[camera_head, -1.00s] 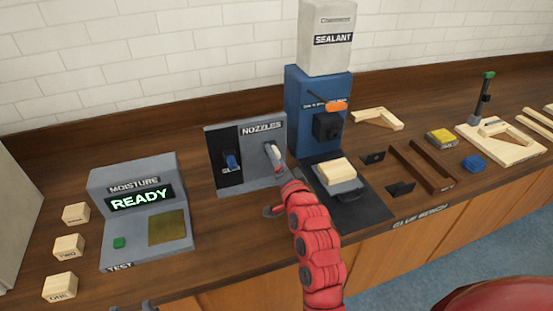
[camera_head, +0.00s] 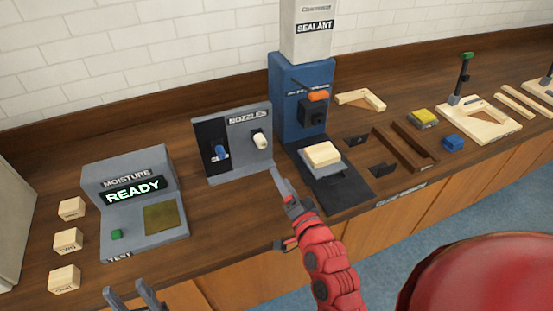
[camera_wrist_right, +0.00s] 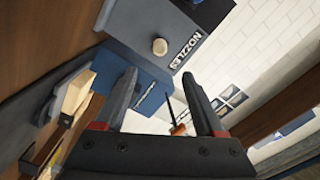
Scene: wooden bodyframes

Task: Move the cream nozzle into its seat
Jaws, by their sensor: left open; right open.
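The cream nozzle (camera_head: 259,139) is on the light right half of the upright NOZZLES panel (camera_head: 245,163). It also shows in the right wrist view (camera_wrist_right: 160,46), end-on, beyond the fingertips. Whether it is fully seated, I cannot tell. My right gripper (camera_head: 279,207) is open and empty, below and in front of the panel, apart from the nozzle; its spread fingers show in the right wrist view (camera_wrist_right: 161,72). A blue nozzle (camera_head: 221,152) sits on the panel's black left half. My left gripper (camera_head: 131,294) is open at the bottom left edge, away from the panel.
The blue SEALANT dispenser (camera_head: 290,100) stands right of the panel, with a dark mat (camera_head: 345,192) and wooden block (camera_head: 323,154) before it. The MOISTURE tester (camera_head: 125,170) reads READY at the left, beside labelled blocks (camera_head: 68,240). Bare wood lies before the panel.

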